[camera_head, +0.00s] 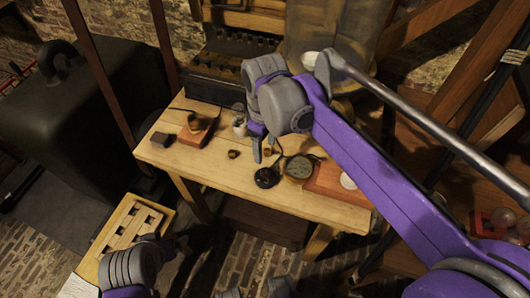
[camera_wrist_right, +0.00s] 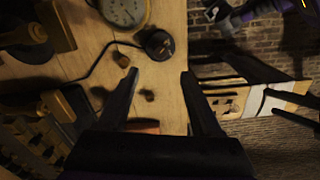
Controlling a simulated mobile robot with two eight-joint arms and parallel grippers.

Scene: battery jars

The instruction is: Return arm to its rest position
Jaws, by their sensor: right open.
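My right gripper (camera_head: 263,148) hangs over the wooden table (camera_head: 215,170), with its purple arm reaching in from the right. In the right wrist view its two dark fingers (camera_wrist_right: 160,74) are spread apart, with nothing held between them. A small brass piece (camera_head: 233,154) lies on the table left of the fingers. A black round knob-like piece with a cord (camera_head: 267,177) lies in front of them, beside a round dial (camera_head: 298,167).
Orange-red blocks stand at the table's left (camera_head: 195,135) and right (camera_head: 325,182). A slotted wooden tray (camera_head: 112,252) is lower left. A large dark green case (camera_head: 75,120) stands left. A rack and a big glass jar are behind.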

